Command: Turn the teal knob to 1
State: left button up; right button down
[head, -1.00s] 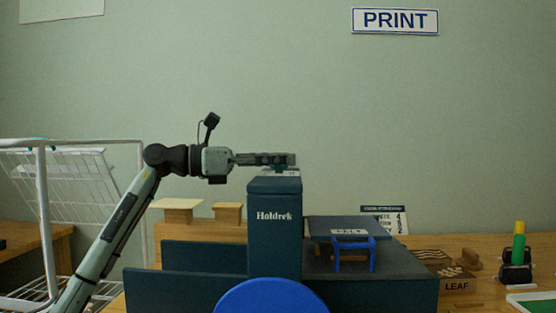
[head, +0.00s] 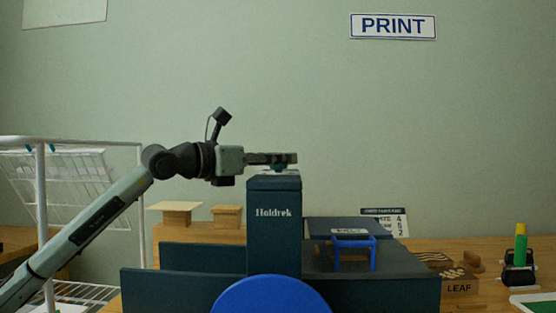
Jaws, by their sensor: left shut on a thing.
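The teal knob (head: 273,169) sits on top of the dark blue Holdrek press column (head: 274,232). Only a thin teal strip of it shows under my fingers. My left gripper (head: 290,158) comes in level from the left and is shut on the knob. The knob's marks and the number it points to cannot be read from here. My right gripper is not in view.
A blue round disc (head: 270,297) stands in front of the column. A blue frame (head: 353,250) stands on the press bed at right. Wooden blocks (head: 227,215) lie behind the press.

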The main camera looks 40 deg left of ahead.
pick_arm(q)
jog(key=o, duration=1.2)
jog(key=shift+s, duration=0.15)
jog(key=shift+v, duration=0.9)
jog(key=v, duration=1)
